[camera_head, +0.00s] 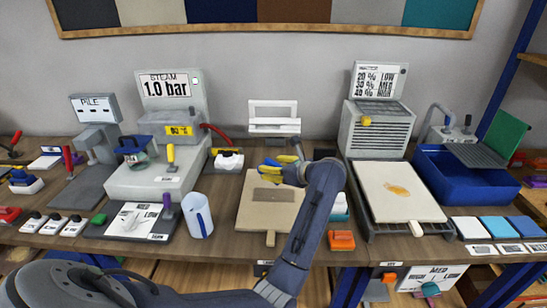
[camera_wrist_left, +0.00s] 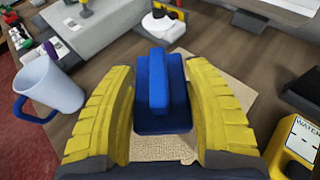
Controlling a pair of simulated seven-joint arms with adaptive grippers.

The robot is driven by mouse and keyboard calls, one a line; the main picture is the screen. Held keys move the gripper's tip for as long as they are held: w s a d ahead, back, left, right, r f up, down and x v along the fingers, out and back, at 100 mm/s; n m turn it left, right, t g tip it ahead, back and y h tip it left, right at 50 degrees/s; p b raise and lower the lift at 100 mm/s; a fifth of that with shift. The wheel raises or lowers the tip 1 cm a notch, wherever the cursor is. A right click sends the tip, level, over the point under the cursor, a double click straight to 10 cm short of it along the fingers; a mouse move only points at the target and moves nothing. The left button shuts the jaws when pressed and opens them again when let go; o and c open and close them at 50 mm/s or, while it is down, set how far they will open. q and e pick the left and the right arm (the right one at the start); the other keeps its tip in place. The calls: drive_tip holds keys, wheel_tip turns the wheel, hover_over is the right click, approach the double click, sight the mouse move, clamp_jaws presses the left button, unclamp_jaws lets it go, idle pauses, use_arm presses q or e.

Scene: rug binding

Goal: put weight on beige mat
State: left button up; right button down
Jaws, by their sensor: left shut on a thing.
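My left gripper (camera_head: 283,163) has yellow ribbed fingers and is at the back edge of the beige mat (camera_head: 262,222) in the middle of the bench. In the left wrist view the gripper (camera_wrist_left: 163,120) is shut on a blue weight (camera_wrist_left: 160,85) with a raised bar handle, one finger on each side. The beige mat (camera_wrist_left: 160,148) lies beneath the weight in that view. Whether the weight touches the mat or is held just above it, I cannot tell. The mat carries a brown patch (camera_head: 268,195). My right gripper is not in view.
A pale blue mug (camera_head: 197,216) stands left of the mat. A steam unit (camera_head: 158,180) stands behind it to the left. On the right are a stained cream pad (camera_head: 385,205) on a dark tray and a blue bin (camera_head: 452,185). An orange block (camera_head: 341,240) sits near the front edge.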

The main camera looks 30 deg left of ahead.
sight(273, 200)
use_arm(q)
drive_tip(key=shift+f, duration=5.5)
drive_tip(key=shift+f, duration=0.1)
drive_tip(key=o, duration=1.5)
drive_tip(key=shift+f, duration=0.15)
drive_tip(key=shift+o, duration=0.2)
drive_tip(key=shift+v, duration=3.85)
